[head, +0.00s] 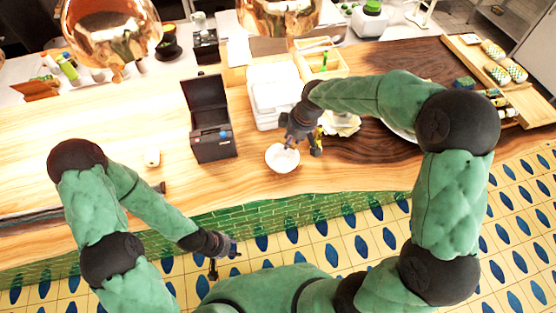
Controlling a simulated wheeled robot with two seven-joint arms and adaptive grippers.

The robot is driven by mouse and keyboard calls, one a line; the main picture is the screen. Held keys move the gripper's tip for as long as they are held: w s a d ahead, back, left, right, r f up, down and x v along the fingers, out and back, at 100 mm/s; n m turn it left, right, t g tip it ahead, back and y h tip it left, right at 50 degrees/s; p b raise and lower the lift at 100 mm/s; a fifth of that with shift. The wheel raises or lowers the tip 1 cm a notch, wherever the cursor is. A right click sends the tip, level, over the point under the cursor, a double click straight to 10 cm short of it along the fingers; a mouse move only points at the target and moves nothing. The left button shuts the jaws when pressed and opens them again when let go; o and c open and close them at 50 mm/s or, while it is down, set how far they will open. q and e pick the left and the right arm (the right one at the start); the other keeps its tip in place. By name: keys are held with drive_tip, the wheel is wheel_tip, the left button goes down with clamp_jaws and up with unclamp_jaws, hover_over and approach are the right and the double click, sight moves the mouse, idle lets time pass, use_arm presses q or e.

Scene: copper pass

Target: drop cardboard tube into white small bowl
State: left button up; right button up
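The white small bowl (282,160) stands on the wooden counter near its front edge. My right gripper (303,143) points down just above and to the right of the bowl. I cannot tell whether it is open or shut, or whether it holds something. No cardboard tube can be made out for sure. A small cream cylinder (152,157) stands on the counter at the left, too small to identify. My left gripper (226,263) is in front of the counter, over the tiled floor, with its fingers apart and nothing visible between them.
A dark open box (211,130) stands left of the bowl. White containers (270,92) and a wooden box (322,64) are behind it. A pale dish (341,124) is close right of my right gripper. Copper lamps (112,32) hang above. The left counter is mostly clear.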

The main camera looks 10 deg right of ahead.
drive_tip(key=b, duration=0.4)
hover_over(290, 162)
drive_tip(key=shift+f, duration=2.95)
drive_tip(key=o, duration=0.8)
drive_tip(key=shift+o, duration=0.2)
drive_tip(key=shift+r, duration=0.1)
drive_tip(key=v, duration=1.2)
drive_tip(key=shift+w+a, duration=0.1)
drive_tip(key=shift+w, duration=0.05)
